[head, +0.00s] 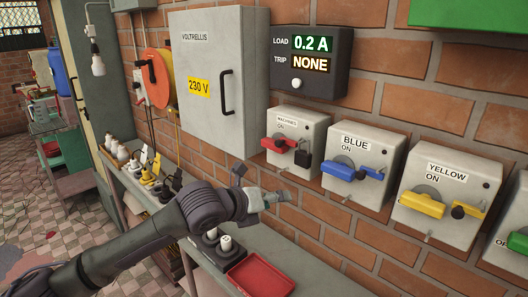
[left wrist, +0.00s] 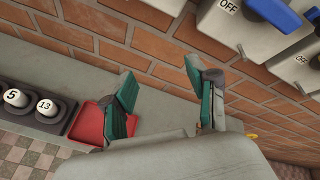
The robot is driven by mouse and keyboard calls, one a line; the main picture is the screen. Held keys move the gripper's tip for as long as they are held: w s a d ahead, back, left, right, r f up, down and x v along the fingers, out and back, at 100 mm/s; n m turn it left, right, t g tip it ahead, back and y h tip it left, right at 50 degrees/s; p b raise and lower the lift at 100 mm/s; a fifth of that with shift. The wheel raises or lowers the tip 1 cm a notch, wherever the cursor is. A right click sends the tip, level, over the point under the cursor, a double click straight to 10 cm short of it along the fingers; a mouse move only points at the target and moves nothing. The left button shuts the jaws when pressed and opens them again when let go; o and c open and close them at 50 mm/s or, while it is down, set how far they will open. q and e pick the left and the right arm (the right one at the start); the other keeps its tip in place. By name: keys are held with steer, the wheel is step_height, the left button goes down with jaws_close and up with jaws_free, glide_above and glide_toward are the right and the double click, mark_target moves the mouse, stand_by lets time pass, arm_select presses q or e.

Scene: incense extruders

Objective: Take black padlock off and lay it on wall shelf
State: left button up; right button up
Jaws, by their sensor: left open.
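The black padlock (head: 303,158) hangs at the right end of the red handle (head: 279,145) on the MACHINES switch box (head: 296,131). My left gripper (head: 264,182) is open and empty, in front of the brick wall, below and left of the padlock and apart from it. In the left wrist view its two green-padded fingers (left wrist: 163,80) stand wide apart with nothing between them. The padlock cannot be made out in that view. The grey wall shelf (head: 312,268) runs along the wall below the boxes; it also shows in the left wrist view (left wrist: 45,62). My right gripper is not in view.
A red tray (head: 260,274) lies on the shelf, beside a dark holder with numbered white-topped pieces (left wrist: 28,104). More small items stand farther left. The BLUE box (head: 364,150) and YELLOW box (head: 447,185) jut from the wall to the right. Bare shelf shows right of the tray.

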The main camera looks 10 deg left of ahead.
mark_target(301, 157)
arm_select(q)
step_height(301, 157, up, 12)
steer(key=s+a+m, duration=0.1)
steer(key=s+m, duration=0.1)
steer(key=m, duration=0.6)
steer(key=p+x, duration=0.1)
steer(key=x, duration=0.3)
steer(key=p+x, duration=0.1)
steer(key=x, duration=0.3)
steer(key=p+x, duration=0.2)
steer(key=x, duration=0.3)
steer(key=shift+w+a+r, duration=0.15)
steer(key=shift+w+r, duration=0.1)
steer(key=shift+w, duration=0.15)
steer(key=shift+w+d+f, duration=0.2)
steer(key=shift+w, duration=0.1)
steer(key=c, duration=1)
steer(key=shift+r+p, duration=0.3)
steer(key=shift+p, duration=0.55)
steer(key=shift+s, duration=0.1)
